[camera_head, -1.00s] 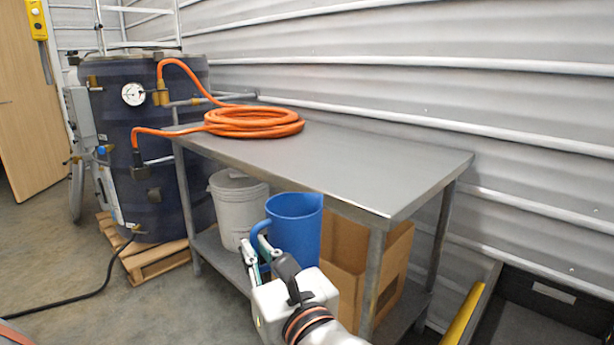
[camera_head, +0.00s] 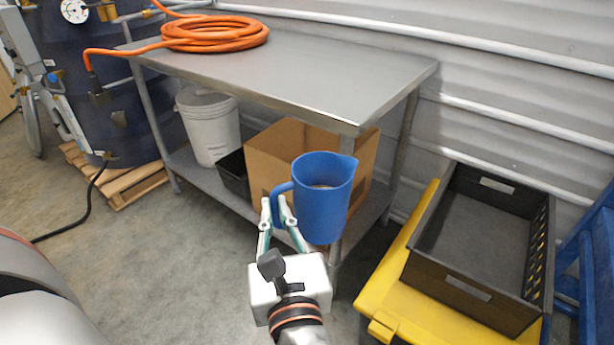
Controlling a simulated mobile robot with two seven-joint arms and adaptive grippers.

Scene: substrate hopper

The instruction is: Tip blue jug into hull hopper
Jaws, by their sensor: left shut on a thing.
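The blue jug (camera_head: 325,200) is near the middle of the head view, roughly upright, with its handle on the left side. Something pale shows inside below the rim. My left gripper (camera_head: 276,210) is shut on the jug's handle and holds it in the air in front of the steel table. The handle is partly hidden between the fingers. I cannot make out for sure which thing is the hull hopper. My right gripper is not in view.
The steel table (camera_head: 270,62) bears a coiled orange hose (camera_head: 213,35); a white bucket (camera_head: 209,125) and a cardboard box (camera_head: 275,155) stand on its lower shelf. A black crate (camera_head: 460,285) sits on a yellow surface (camera_head: 385,300) at right.

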